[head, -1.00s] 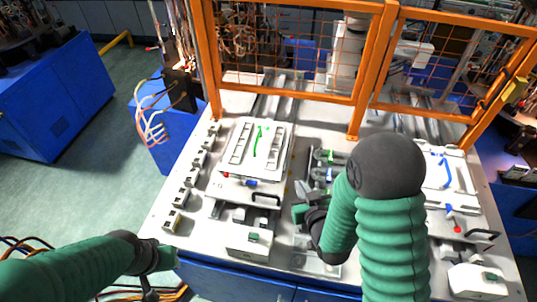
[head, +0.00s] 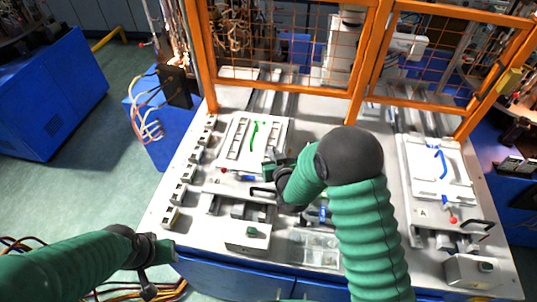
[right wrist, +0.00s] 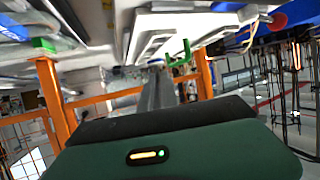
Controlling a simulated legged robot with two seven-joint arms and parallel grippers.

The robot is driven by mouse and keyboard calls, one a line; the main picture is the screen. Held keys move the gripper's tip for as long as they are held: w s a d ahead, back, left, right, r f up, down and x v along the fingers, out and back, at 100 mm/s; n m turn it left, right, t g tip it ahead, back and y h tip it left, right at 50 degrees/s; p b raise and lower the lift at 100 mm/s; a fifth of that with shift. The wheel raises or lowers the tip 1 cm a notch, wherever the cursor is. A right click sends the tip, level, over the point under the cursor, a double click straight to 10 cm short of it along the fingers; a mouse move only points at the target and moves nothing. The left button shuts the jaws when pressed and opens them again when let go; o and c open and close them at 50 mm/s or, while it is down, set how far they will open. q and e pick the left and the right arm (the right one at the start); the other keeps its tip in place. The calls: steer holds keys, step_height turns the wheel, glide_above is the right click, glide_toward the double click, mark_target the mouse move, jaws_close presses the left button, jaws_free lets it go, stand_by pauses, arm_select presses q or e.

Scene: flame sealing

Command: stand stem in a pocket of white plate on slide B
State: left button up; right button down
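The white plate (head: 233,139) on the left slide carries long pocketed strips and a thin green piece (head: 254,135) in its middle. I take this slide as B, since the right one is marked A. My right gripper (head: 274,163) is over the plate's near right corner; its fingers are small and dark, and I cannot tell if it holds a stem.
A slide marked A (head: 423,213) stands at the right with a white plate (head: 440,148) and blue piece. Small grey blocks (head: 184,180) line the left edge. An orange mesh guard (head: 295,90) closes off the back. A clear tray (head: 315,249) lies at the front.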

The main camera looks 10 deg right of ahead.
mark_target(267, 155)
steer(key=shift+w+a, duration=0.55)
steer(key=shift+w, duration=0.3)
steer(key=f, duration=0.1)
steer(key=f+b, duration=0.1)
steer(key=w+f+b, duration=0.1)
steer(key=shift+a+f, duration=0.25)
steer(key=shift+a, duration=0.1)
steer(key=shift+f, duration=0.3)
steer(key=shift+d+r, duration=0.15)
steer(key=c, duration=1.6)
jaws_free()
